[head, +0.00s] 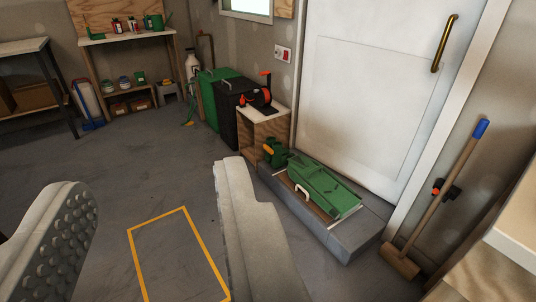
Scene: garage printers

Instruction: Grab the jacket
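No jacket shows in the head view. My gripper (150,235) is open in the lower left. Its two pale fingers stand wide apart, the left one with a studded inner pad. Only grey floor and part of a yellow floor outline show between and beyond the fingers, and nothing is held.
A green case (318,188) lies on a grey step (345,236) before a white door (370,95). A long-handled mallet (440,200) leans at the right. A small wooden stand (265,127), dark and green bins (228,105) and a shelf (125,38) line the back. The middle floor is clear.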

